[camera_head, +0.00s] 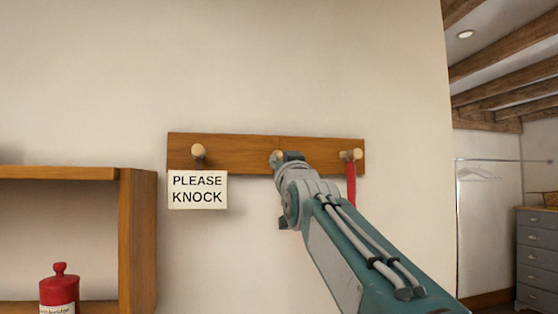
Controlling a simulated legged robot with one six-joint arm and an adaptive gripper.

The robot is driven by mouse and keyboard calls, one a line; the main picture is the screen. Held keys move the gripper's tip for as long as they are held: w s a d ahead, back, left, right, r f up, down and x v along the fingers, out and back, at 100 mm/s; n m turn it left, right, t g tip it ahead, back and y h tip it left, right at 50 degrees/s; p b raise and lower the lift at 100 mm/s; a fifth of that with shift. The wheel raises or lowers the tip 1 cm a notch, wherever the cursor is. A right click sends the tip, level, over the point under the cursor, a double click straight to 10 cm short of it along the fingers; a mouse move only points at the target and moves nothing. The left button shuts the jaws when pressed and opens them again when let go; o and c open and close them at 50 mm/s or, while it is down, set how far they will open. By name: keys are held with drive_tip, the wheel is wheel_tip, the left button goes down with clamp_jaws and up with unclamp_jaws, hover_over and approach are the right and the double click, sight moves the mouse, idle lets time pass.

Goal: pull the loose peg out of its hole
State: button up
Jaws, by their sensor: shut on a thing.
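A wooden rail (238,148) is fixed level on the wall, with three pegs in a row. My gripper (282,158) is at the middle peg (277,155) and shut on it. Only the pale round end of this peg shows; my gripper and arm hide the rest, and its hole cannot be seen. The left peg (198,151) stands out from the rail with a "PLEASE KNOCK" sign (198,190) below it. The right peg (351,155) has a red strap (351,185) hanging from it.
A wooden shelf unit (138,240) stands at the left, with a red lidded jar (60,290) in it. At the right, past the wall's edge, are a clothes rail (500,160) and a grey chest of drawers (537,255). The wall above the rail is clear.

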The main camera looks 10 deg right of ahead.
drive_tip(key=shift+v, duration=0.85)
drive_tip(key=shift+s, duration=0.35)
drive_tip(key=shift+s+f, duration=0.15)
drive_tip(key=shift+s, duration=0.45)
drive_tip(key=v, duration=0.6)
drive_tip(key=shift+r, duration=0.4)
drive_tip(key=shift+s, duration=0.25)
